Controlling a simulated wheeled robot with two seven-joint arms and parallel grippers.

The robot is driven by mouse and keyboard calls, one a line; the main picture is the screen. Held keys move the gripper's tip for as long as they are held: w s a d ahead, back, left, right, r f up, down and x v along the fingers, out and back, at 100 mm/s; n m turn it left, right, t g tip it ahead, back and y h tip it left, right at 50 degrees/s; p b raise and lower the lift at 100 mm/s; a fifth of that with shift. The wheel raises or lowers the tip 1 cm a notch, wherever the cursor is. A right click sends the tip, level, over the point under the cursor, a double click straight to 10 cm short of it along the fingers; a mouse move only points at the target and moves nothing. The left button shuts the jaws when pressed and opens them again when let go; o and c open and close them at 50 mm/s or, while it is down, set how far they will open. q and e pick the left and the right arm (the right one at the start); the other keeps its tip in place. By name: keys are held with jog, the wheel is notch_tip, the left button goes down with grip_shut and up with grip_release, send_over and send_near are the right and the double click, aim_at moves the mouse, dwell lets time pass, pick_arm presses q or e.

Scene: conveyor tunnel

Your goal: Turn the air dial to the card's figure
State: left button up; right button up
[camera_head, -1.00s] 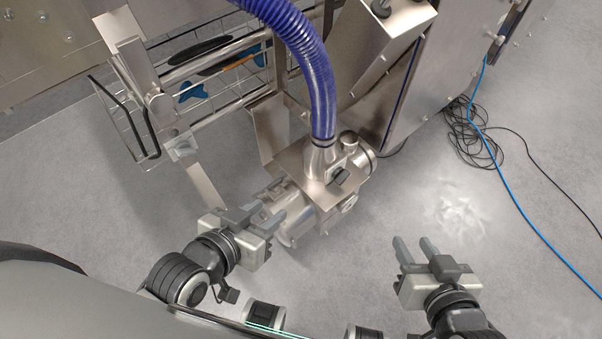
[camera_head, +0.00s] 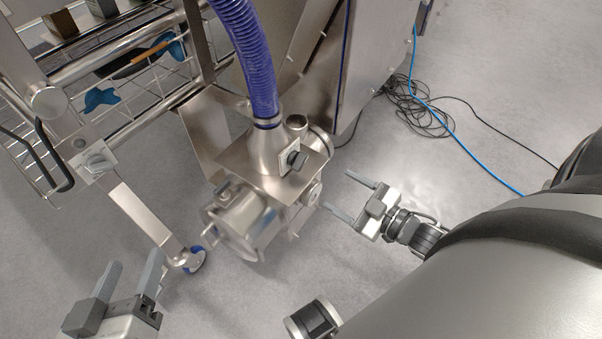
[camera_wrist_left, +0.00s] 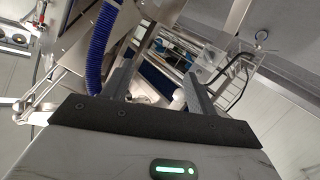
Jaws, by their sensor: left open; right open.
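A dark knob (camera_head: 297,159) on a small pale plate sits on the steel blower housing (camera_head: 238,158), below the blue hose. A grey knob (camera_head: 100,162) on a light plate sits on the frame at the left. I cannot tell which is the air dial, and no readable card or figure shows. My left gripper (camera_head: 135,257) is open and empty at the lower left, apart from both knobs; its fingers also show in the left wrist view (camera_wrist_left: 157,82). My right gripper (camera_head: 337,190) is open and empty, just right of the blower, its fingers pointing toward it.
A blue ribbed hose (camera_head: 245,55) rises from the blower; it also shows in the left wrist view (camera_wrist_left: 99,45). A wire basket (camera_head: 150,80) holds blue items at the upper left. Black and blue cables (camera_head: 415,108) lie on the floor at the right. A frame leg (camera_head: 145,215) stands left of the blower.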

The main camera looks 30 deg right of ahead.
aim_at(304, 161)
jog(key=d+f+n+y+b, duration=0.2)
jog(key=d+f, duration=0.1)
jog(key=d, duration=0.1)
jog(key=b+x, duration=0.4)
jog(key=x, duration=1)
jog(key=shift+w+d, duration=0.2)
pick_arm(q)
jog(key=shift+w+d+r+n+t+h, duration=0.2)
jog(key=shift+d+t+h, duration=0.2)
jog(key=shift+t+h, duration=0.15)
jog(key=shift+w+d+r+n+t+h, duration=0.1)
jog(key=shift+w+d+r+t+h, duration=0.1)
jog(key=shift+d+t+h, duration=0.35)
pick_arm(e)
jog(key=shift+w+a, duration=0.2)
jog(key=shift+w, duration=0.3)
pick_arm(q)
jog(key=shift+a, duration=0.15)
pick_arm(e)
jog(key=c, duration=1)
